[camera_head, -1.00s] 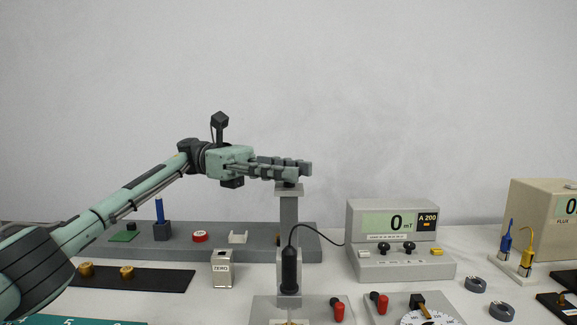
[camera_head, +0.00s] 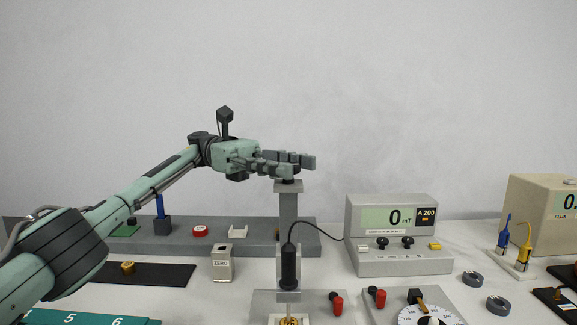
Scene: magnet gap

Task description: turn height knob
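A grey upright post (camera_head: 288,215) stands in the middle with a flat plate (camera_head: 288,187) on top. A small dark knob (camera_head: 288,181) sits on that plate, its upper part hidden by my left gripper's near finger. My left gripper (camera_head: 304,167) points right, level, with its two fingers at the top of the post. The fingers look apart, one nearer and one farther. I cannot tell whether they touch the knob. A black probe (camera_head: 289,266) with a cable is on the front of the post. My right gripper is not in view.
A teslameter (camera_head: 392,236) reading 0 mT stands right of the post, with a beige flux meter (camera_head: 541,214) farther right. A ZERO block (camera_head: 222,263) and a long grey rail (camera_head: 268,232) lie left and behind.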

